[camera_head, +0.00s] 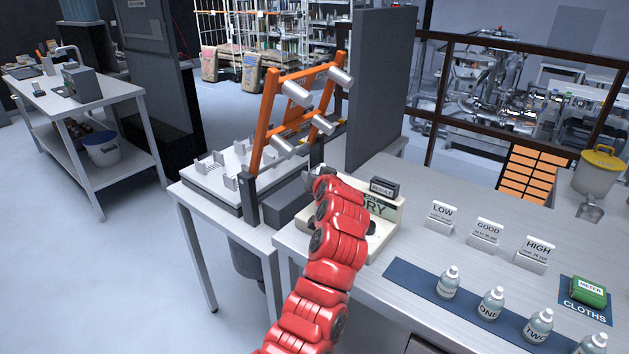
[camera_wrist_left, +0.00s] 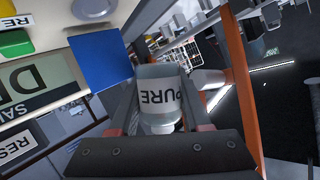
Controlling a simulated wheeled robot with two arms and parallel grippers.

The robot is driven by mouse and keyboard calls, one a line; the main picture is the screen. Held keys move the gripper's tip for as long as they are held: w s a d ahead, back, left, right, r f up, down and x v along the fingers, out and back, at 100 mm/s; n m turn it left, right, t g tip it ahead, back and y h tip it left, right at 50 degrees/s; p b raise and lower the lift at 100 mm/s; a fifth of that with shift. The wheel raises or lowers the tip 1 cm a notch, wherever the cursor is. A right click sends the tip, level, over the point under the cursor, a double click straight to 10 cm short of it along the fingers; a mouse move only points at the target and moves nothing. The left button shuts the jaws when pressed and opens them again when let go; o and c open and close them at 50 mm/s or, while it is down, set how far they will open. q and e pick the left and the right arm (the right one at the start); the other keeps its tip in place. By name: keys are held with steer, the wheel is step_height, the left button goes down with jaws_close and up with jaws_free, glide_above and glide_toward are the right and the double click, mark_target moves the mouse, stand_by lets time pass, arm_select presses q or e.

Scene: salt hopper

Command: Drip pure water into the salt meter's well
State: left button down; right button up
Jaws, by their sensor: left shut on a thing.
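The salt meter (camera_head: 388,213) is a cream box on the near table with a display ending in "RY", partly hidden behind my red left arm. In the left wrist view the meter (camera_wrist_left: 60,22) fills the upper left, its display (camera_wrist_left: 25,88) showing large letters starting "D". A pale round spot on it could be the well; I cannot be sure. My left gripper (camera_wrist_left: 160,88) is shut on a bottle marked PURE (camera_wrist_left: 160,98), beside the meter's edge in that view. In the head view the left gripper (camera_head: 321,173) is at the meter's back left; the bottle is hidden. My right gripper is out of view.
An orange rack (camera_head: 263,122) and a tall grey panel (camera_head: 378,90) stand close behind the gripper. LOW (camera_head: 441,214), GOOD (camera_head: 487,231) and HIGH (camera_head: 536,252) cards stand right. Several bottles stand on a blue mat (camera_head: 415,281) in front. A green METER cloth (camera_head: 588,290) lies far right.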

arm_select(q)
steer(key=shift+f, duration=0.1)
steer(key=shift+s+a+m+y, duration=0.15)
steer(key=shift+a+m+y, duration=0.4)
steer(key=shift+m, duration=0.45)
steer(key=m, duration=0.1)
steer(key=a+m+y+p, duration=0.1)
steer(key=m+y+p, duration=0.1)
steer(key=shift+s+a+m+t, duration=0.15)
steer(key=shift+a+m+t, duration=0.1)
steer(key=shift+m+t, duration=0.15)
steer(key=shift+a+r+m+t+y, duration=0.1)
steer(key=shift+r+m+t+y, duration=0.35)
steer(key=shift+m, duration=1.1)
steer(key=shift+a+r+m+t+y, duration=0.15)
steer(key=shift+m+t+y, duration=0.35)
steer(key=shift+m, duration=1.1)
steer(key=shift+a+r+m+t+y, duration=0.1)
steer(key=shift+r+m+t+y, duration=0.4)
steer(key=shift+m, duration=1.05)
steer(key=shift+f, duration=0.25)
